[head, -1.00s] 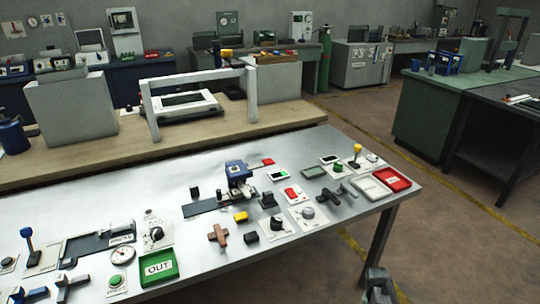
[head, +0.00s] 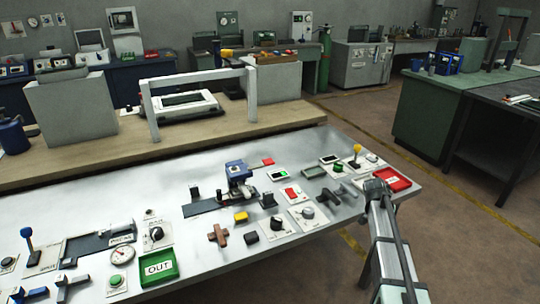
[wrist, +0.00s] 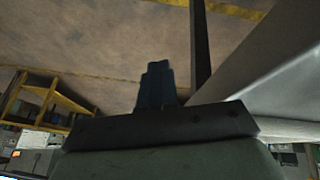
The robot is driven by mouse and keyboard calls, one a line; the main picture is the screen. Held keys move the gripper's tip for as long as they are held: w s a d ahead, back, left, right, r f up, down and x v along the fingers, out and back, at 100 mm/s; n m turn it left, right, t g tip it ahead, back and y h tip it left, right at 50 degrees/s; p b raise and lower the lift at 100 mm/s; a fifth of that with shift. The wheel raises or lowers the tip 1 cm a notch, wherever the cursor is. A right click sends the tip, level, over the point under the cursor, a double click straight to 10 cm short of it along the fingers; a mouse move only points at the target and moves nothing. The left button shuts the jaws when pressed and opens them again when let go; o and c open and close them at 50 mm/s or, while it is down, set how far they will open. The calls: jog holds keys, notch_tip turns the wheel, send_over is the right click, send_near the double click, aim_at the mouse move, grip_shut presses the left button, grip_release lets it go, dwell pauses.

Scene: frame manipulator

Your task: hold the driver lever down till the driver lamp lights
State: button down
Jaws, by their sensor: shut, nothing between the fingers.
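A blue bench device (head: 237,169) stands mid-bench in the head view, with a red-ended handle (head: 267,161) out to its right. A yellow-knobbed lever (head: 357,150) stands upright at the right, and a blue-knobbed lever (head: 28,235) at the far left. No readable label shows which is the driver lever, and I cannot tell which light is the driver lamp. My gripper (head: 376,186) is at the bench's right end, nearer the camera than the yellow-knobbed lever and apart from it. In the wrist view, its fingers (wrist: 155,82) are shut and empty, with floor behind them.
A red tray (head: 398,183) lies at the bench's right end, partly behind my gripper. A green OUT tray (head: 160,267) sits near the front left. Round knobs, a dial gauge (head: 122,254) and small blocks crowd the bench. A white frame (head: 200,85) stands on the wooden bench behind.

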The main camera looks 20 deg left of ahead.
jog(key=shift+n+t+y, duration=0.3)
jog(key=shift+n+t, duration=0.1)
jog(key=w+a+r, duration=0.1)
jog(key=r, duration=0.1)
jog(key=w+a+r, duration=0.2)
jog(key=r, duration=0.1)
jog(key=w+a+r, duration=0.1)
jog(key=a+r, duration=0.1)
jog(key=shift+w+a+r, duration=0.1)
jog(key=shift+w+r, duration=0.05)
jog(key=shift+r, duration=0.25)
jog(key=w+a+r+n+y, duration=0.1)
jog(key=a+r+n, duration=0.2)
jog(key=a+r, duration=0.55)
notch_tip(320, 180, up, 17)
jog(key=n+g+y, duration=0.2)
jog(key=n+y, duration=0.3)
jog(key=n, duration=0.6)
send_over(269, 160)
jog(key=s+d, duration=0.3)
jog(key=shift+a+f, duration=0.15)
jog(key=shift+a, duration=0.05)
jog(key=x, duration=1.2)
jog(key=shift+s+d+f, duration=0.15)
jog(key=shift+d+f, duration=0.15)
jog(key=shift+f, duration=0.75)
